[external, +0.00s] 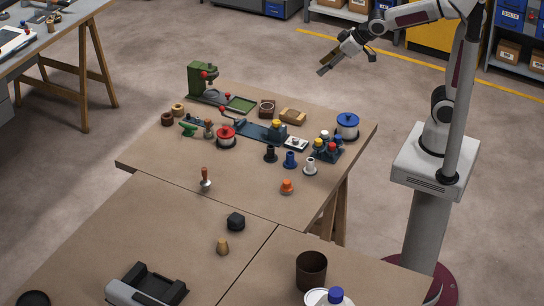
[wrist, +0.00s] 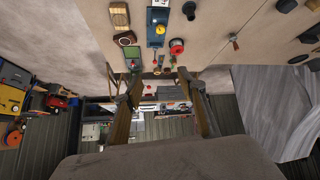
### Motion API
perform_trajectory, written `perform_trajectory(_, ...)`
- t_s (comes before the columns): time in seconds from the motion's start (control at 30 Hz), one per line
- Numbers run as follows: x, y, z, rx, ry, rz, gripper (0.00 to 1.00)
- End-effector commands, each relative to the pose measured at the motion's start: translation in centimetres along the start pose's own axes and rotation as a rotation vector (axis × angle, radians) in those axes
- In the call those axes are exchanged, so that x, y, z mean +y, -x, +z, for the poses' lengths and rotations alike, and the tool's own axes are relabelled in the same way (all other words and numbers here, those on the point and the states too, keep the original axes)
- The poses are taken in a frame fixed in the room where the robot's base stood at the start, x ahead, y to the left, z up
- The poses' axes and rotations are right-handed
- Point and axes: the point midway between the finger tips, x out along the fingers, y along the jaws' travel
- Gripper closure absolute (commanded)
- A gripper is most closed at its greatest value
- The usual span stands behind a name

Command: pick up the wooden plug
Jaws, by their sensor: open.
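The wooden plug (external: 222,247) is a small tan piece, narrower at the top, standing upright on the near-left table in the external view. It stands just in front of a dark block (external: 236,222). I cannot make it out surely in the wrist view. My gripper (external: 347,65) is open and empty, raised beyond the far right side of the workbench, well away from the plug. Its two spread fingers also show in the wrist view (wrist: 160,82), with nothing between them.
The far table (external: 160,153) holds a green press (external: 203,82), a red spool (external: 226,137), a blue spool (external: 347,126) and several coloured plugs. A grey-black cradle (external: 148,286) and a brown cup (external: 311,270) are nearer. Bare tabletop surrounds the plug.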

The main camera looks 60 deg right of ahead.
Motion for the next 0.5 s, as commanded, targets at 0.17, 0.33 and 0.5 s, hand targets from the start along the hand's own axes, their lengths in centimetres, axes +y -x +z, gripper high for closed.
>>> perform_trajectory(0.17,-2.6,-3.1,-2.9,0.04,0.048,-0.034,0.59)
perform_trajectory(0.33,-5.4,-6.0,-5.4,0.083,0.092,-0.069,0.59)
perform_trajectory(0.5,-8.6,-8.8,-7.4,0.124,0.134,-0.108,0.59)
